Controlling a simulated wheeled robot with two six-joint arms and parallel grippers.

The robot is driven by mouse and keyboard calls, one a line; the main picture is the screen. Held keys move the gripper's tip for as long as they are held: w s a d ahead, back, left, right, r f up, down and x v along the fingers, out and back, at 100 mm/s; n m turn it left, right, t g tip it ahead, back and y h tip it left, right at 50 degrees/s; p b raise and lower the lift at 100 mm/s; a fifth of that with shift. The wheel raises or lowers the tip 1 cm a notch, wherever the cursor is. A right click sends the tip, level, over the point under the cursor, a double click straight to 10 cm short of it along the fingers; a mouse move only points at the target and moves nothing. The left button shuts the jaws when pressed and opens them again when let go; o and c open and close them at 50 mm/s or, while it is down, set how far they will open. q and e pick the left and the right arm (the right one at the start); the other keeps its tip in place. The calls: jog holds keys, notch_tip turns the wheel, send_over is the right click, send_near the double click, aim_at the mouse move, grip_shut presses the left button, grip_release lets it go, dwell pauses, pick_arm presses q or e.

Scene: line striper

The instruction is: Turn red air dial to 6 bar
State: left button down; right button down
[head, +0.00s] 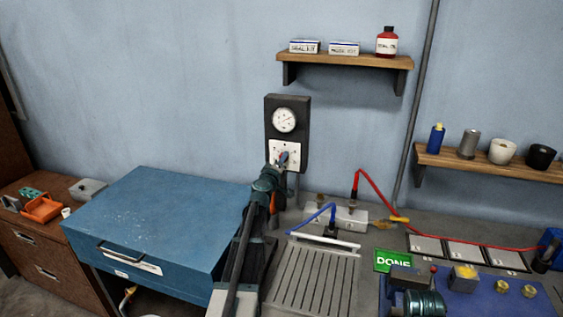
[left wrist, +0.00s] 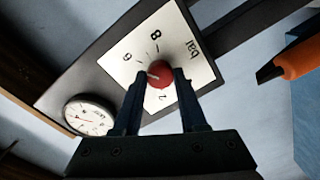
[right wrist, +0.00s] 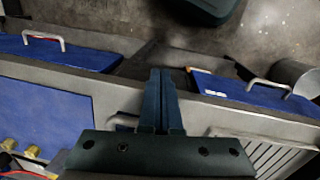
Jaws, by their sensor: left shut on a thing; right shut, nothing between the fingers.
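The red air dial (left wrist: 161,76) sits on a white scale plate (left wrist: 193,72) marked bar, 8, 6 and 2, on a dark wall panel (head: 272,106). My left gripper (head: 283,160) is shut on the dial, one finger on each side. The dial's white mark points roughly toward the 6; the exact alignment is hard to tell. The left finger covers part of the scale. A round pressure gauge (head: 284,120) is above the plate and also shows in the left wrist view (left wrist: 90,115); its reading is too small to tell. My right gripper (right wrist: 160,75) is shut and empty.
A blue cabinet (head: 150,215) stands left of my left arm. The bench holds a grey block (head: 350,215) with blue and red hoses, a slotted plate (head: 312,280) and a green DONE sign (head: 393,261).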

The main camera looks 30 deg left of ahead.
pick_arm(q)
jog(key=shift+d+m, duration=0.1)
jog(key=shift+m, duration=0.3)
jog(key=shift+s, duration=0.1)
jog(key=shift+c, duration=2.2)
grip_release()
jog(key=v, duration=1.3)
jog(key=shift+s, duration=0.35)
